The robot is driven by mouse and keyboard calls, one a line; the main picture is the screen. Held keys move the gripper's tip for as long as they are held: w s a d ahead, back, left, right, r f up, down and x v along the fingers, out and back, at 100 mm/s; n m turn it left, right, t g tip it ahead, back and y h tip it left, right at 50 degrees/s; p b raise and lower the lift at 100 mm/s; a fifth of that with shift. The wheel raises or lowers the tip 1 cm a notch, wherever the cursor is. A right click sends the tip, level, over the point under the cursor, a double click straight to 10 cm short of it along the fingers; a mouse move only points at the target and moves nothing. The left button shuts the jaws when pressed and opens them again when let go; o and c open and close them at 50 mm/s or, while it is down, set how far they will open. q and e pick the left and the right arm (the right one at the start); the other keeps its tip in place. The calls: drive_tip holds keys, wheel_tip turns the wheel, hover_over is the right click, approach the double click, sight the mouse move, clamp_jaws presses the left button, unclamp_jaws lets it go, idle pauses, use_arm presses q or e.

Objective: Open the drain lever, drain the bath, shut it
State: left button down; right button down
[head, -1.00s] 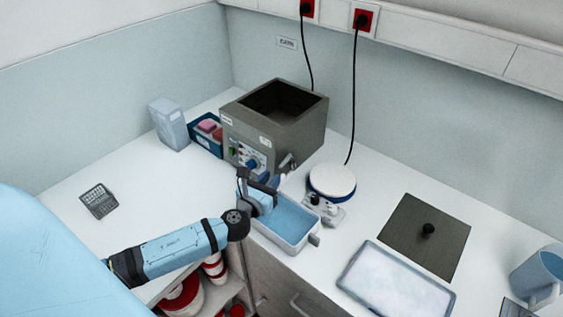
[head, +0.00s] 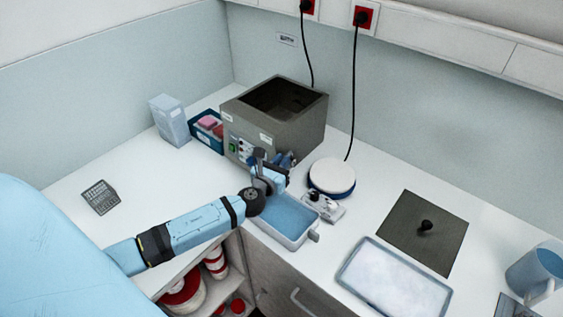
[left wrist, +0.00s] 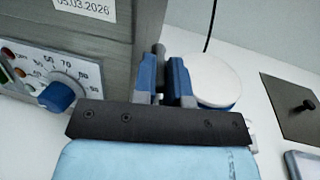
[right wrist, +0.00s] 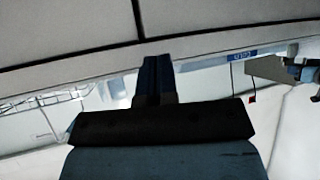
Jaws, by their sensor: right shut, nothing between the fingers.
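The bath (head: 262,130) is a grey metal box with an open dark top, standing at the back of the counter. A blue dial (left wrist: 57,96) on its front shows in the left wrist view. My left gripper (head: 286,160) is at the lower right of the bath's front. Its fingers (left wrist: 163,82) stand apart around a grey rod, seemingly the drain lever (left wrist: 160,56); whether they grip it is unclear. In the head view the gripper hides the lever. A pale tub (head: 290,243) with a blue inside stands below. My right gripper (right wrist: 158,78) is shut and empty, away from the bath.
A round white-topped device (head: 332,174) stands right of the tub. A dark plate with a knob (head: 425,247) and a shallow tray (head: 449,300) lie further right, near a blue jug (head: 537,268). A carton (head: 169,120) stands left. The left counter is mostly clear.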

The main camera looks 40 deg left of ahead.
use_arm(q)
drive_tip(key=shift+a+m+h+b, duration=0.25)
drive_tip(key=shift+m+h+b, duration=0.35)
drive_tip(key=shift+h, duration=0.3)
drive_tip(key=c, duration=1.4)
unclamp_jaws()
drive_tip(key=shift+c, duration=0.2)
